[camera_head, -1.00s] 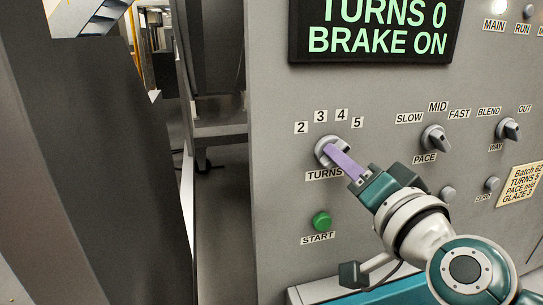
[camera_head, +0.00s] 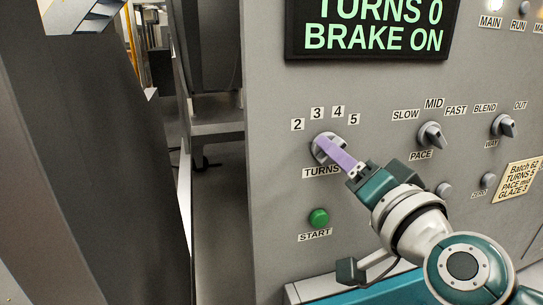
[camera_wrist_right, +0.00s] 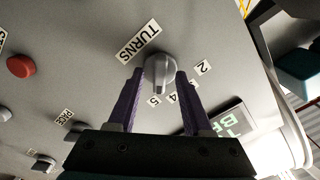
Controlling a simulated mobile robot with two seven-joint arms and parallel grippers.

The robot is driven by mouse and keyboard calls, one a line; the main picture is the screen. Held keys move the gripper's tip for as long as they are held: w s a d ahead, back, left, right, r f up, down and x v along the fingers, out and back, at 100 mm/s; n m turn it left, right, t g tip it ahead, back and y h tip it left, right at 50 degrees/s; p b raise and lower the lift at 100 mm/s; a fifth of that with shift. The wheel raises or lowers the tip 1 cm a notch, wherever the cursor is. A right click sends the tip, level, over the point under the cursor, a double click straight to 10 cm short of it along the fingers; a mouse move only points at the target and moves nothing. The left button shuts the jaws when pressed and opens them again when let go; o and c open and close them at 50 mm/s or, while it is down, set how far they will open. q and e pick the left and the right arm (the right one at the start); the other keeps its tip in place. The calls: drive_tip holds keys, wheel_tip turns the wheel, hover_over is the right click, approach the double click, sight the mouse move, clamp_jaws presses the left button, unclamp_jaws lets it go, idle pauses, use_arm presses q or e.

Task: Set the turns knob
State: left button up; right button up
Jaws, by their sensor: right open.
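The turns knob (camera_head: 321,154) is a grey rotary knob on the panel above its TURNS label, with marks 2, 3, 4 and 5 around its top. My right gripper (camera_head: 328,146) reaches it from the lower right, its purple fingers covering part of it. In the right wrist view the knob (camera_wrist_right: 159,70) sits between the two spread fingers (camera_wrist_right: 160,82). The knob's ridge points roughly toward the 5 and 4 labels; the exact mark is hard to tell. Contact with the fingers is not clear. My left gripper is not in view.
The display (camera_head: 370,27) reads TURNS 0, BRAKE ON. The green START button (camera_head: 318,217) is below the knob. The pace knob (camera_head: 431,134) and blend knob (camera_head: 503,126) are to the right. A yellow batch card (camera_head: 518,181) seems to read TURNS 5.

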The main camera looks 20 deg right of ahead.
drive_tip(key=s, duration=0.9)
drive_tip(key=shift+s+a+b, duration=0.3)
drive_tip(key=shift+s+b, duration=0.05)
drive_tip(key=shift+s, duration=0.05)
